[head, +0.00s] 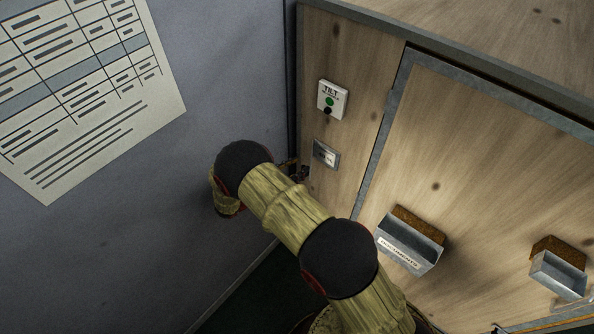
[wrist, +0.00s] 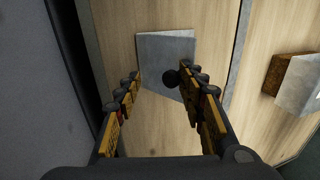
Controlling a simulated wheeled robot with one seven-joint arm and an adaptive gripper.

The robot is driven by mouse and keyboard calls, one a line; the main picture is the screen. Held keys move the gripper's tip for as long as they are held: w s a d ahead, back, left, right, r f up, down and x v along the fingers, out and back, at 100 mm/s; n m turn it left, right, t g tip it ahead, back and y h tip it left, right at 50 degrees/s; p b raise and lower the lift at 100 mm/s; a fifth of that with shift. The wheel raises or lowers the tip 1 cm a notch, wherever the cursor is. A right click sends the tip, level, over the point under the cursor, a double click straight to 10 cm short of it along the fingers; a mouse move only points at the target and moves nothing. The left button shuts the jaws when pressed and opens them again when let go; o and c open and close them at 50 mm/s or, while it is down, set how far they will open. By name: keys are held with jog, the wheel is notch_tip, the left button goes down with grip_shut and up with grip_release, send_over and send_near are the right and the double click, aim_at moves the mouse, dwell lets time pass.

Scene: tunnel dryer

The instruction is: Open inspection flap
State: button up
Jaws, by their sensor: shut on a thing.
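The inspection flap (wrist: 160,50) is a plain grey metal plate on the pale wooden dryer wall. In the wrist view it lies straight ahead, with a dark round knob (wrist: 171,77) near its lower right part. My gripper (wrist: 168,84) has one finger at each side of the flap's lower part and is shut on the flap. The right fingertip is beside the knob; exact contact is hard to see. How far the flap stands open cannot be told.
A documents holder (head: 408,247) and another metal holder (head: 558,274) stick out at right. A blue-grey wall (head: 130,230) stands close at left.

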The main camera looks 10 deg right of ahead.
jog(key=shift+o, duration=0.8)
jog(key=shift+w+r, duration=0.4)
jog(key=shift+w, duration=0.2)
jog(key=shift+o, duration=0.8)
jog(key=shift+d+r, duration=0.1)
jog(key=shift+s+a, duration=0.15)
jog(key=shift+a, duration=0.05)
jog(key=v, duration=0.7)
jog(key=shift+s+f, duration=0.35)
jog(key=shift+f, duration=0.1)
jog(key=shift+c, duration=0.2)
